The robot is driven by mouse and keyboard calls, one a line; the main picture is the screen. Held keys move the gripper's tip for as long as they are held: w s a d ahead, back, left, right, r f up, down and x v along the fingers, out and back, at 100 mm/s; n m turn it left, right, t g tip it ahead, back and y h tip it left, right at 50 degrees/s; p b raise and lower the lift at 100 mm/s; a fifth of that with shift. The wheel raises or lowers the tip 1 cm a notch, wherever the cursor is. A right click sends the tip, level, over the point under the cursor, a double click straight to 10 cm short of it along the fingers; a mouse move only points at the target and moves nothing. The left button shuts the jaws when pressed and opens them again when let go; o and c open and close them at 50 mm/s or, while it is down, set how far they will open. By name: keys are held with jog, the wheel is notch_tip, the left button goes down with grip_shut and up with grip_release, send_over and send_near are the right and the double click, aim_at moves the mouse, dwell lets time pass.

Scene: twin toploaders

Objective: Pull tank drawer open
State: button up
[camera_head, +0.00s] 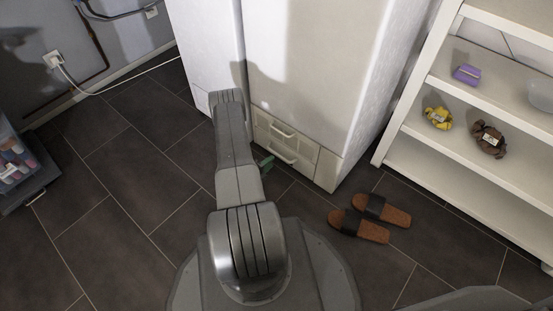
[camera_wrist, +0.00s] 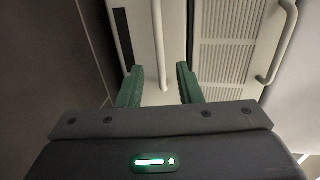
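A white cabinet unit (camera_head: 315,70) has two low fronts at its base, each with a bar handle. The upper handle (camera_head: 282,132) and lower handle (camera_head: 284,155) show in the head view. No label shows which front is the tank drawer. My gripper (camera_head: 265,163) is low before these fronts, mostly hidden behind my arm. In the wrist view my gripper (camera_wrist: 160,68) is open, with green fingers on either side of the lower handle (camera_wrist: 161,45). Clear gaps show on both sides; depth contact cannot be told. The lower front (camera_wrist: 143,30) looks closed.
The upper handle (camera_wrist: 282,40) and a slatted panel (camera_wrist: 228,40) are right of the fingers. Brown sandals (camera_head: 370,220) lie on the floor to the right. A white shelf (camera_head: 470,180) stands further right. Open tiled floor (camera_head: 120,190) is at left.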

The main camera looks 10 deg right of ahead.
jog(key=b+x, duration=0.1)
jog(key=x, duration=0.4)
jog(key=shift+w+d, duration=0.2)
jog(key=shift+d, duration=0.15)
jog(key=shift+c, duration=0.2)
grip_shut()
